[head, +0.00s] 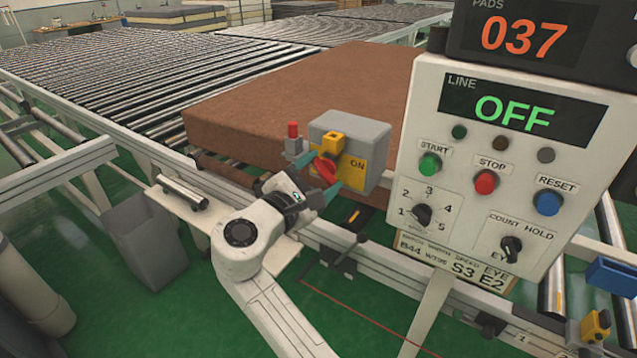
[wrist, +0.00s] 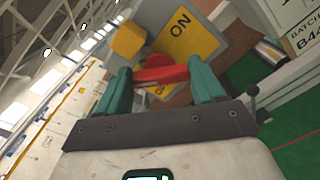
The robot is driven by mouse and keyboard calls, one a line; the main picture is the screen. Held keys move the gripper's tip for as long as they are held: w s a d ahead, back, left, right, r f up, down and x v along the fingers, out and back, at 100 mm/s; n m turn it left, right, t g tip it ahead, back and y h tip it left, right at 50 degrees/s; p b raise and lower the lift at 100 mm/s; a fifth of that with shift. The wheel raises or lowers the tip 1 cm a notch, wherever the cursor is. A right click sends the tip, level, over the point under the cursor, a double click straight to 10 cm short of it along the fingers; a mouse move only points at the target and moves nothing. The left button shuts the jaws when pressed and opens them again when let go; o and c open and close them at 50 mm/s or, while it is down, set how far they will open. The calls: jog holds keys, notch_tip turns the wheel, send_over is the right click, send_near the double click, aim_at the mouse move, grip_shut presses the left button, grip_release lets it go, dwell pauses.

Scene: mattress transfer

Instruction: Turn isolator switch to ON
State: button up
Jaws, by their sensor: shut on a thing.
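The isolator switch is a grey box (head: 356,133) with a yellow face plate (head: 357,166) reading ON, fixed beside the conveyor in the head view. Its red handle (head: 325,169) sits on the plate, and a yellow block (head: 333,143) is just above it. In the wrist view the red handle (wrist: 161,74) lies between the two teal fingers of my gripper (wrist: 163,82). The gripper is shut on the handle. In the head view my gripper (head: 325,178) reaches the switch from the lower left. The lower lettering on the plate is largely hidden by the handle and fingers.
A control panel (head: 480,240) showing LINE OFF stands to the right, with start, stop and reset buttons. A brown mattress (head: 270,105) lies on the roller conveyor (head: 130,75) behind the switch. A grey bin (head: 145,240) stands at lower left. A small red-topped device (head: 293,135) is left of the switch.

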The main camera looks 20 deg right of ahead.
jog(key=m+b, duration=0.1)
jog(key=m, duration=0.1)
jog(key=m+b, duration=0.4)
jog(key=shift+f, duration=0.3)
jog(key=shift+s+r+m+b, duration=0.1)
jog(key=shift+m+b, duration=1.3)
jog(key=shift+m, duration=0.4)
jog(key=o, duration=1)
jog(key=shift+o, duration=0.2)
jog(key=b+v, duration=0.1)
jog(key=v, duration=0.9)
jog(key=shift+s+a, duration=0.2)
jog(key=shift+a, duration=0.15)
